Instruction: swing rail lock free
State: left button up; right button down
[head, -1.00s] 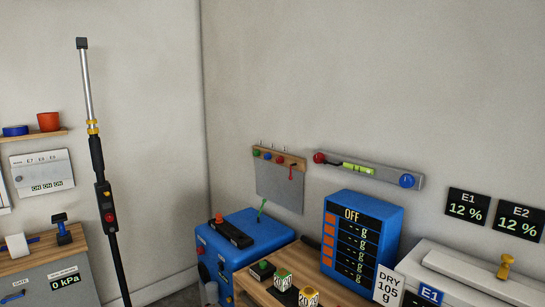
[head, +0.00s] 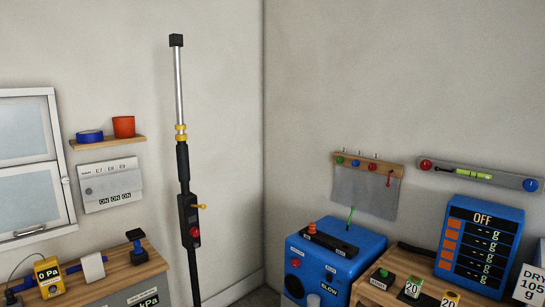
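A grey rail-like bar (head: 500,178) is fixed to the right wall. It carries a red knob (head: 425,164) at its left end, a light green piece (head: 472,174) in the middle and a blue knob (head: 530,185) near its right end. A thin dark lever (head: 444,169) lies beside the red knob. I cannot tell which part is the rail lock. A tall pole (head: 179,90) with a dark control box (head: 190,222) stands near the corner; a yellow lever (head: 199,206) sticks out of the box to the right. Neither gripper is in view.
A blue machine (head: 370,248) stands at the lower middle, beside a wooden bench (head: 372,293). A blue display (head: 482,216) reads OFF. A wooden bench (head: 118,270) with a yellow 0 Pa meter (head: 48,275) is at left, below a window (head: 30,165) and a shelf (head: 107,143).

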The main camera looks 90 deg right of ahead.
aim_at(437, 168)
jog(key=u, duration=0.25)
jog(key=i, duration=0.55)
jog(key=z, duration=2.3)
jog(key=i, duration=0.2)
jog(key=z, duration=2.05)
jog(key=i, duration=1.05)
jog(key=u, duration=0.25)
